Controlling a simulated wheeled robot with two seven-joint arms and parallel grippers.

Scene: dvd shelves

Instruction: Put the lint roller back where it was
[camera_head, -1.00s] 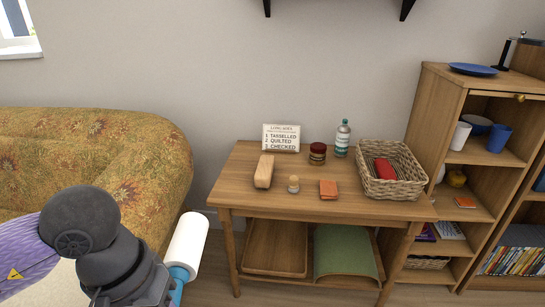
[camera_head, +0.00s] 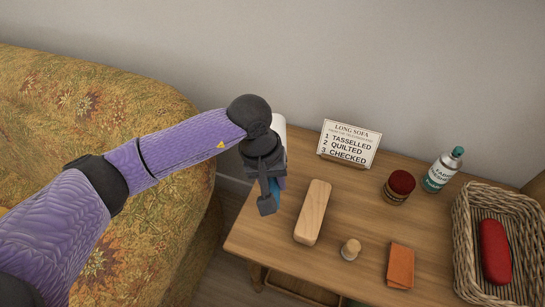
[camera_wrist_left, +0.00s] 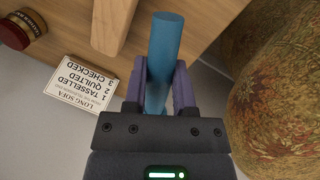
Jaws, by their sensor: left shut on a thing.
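My left gripper (camera_head: 271,184) is shut on the blue handle of the lint roller (camera_head: 279,128). The roller's white head shows behind my wrist in the head view, partly hidden. The blue handle (camera_wrist_left: 164,50) stands between the two fingers (camera_wrist_left: 160,85) in the left wrist view. The gripper holds the roller at the left end of the wooden table (camera_head: 250,239), beside the wooden block (camera_head: 312,212). I cannot tell whether the roller touches the table. My right gripper is not in view.
On the table are a sign card (camera_head: 348,144), a red-lidded jar (camera_head: 399,187), a spray bottle (camera_head: 443,170), a small wooden-topped item (camera_head: 351,249), an orange packet (camera_head: 400,266) and a wicker basket (camera_head: 466,222) with a red case (camera_head: 495,252). A floral sofa (camera_head: 100,110) stands at the left.

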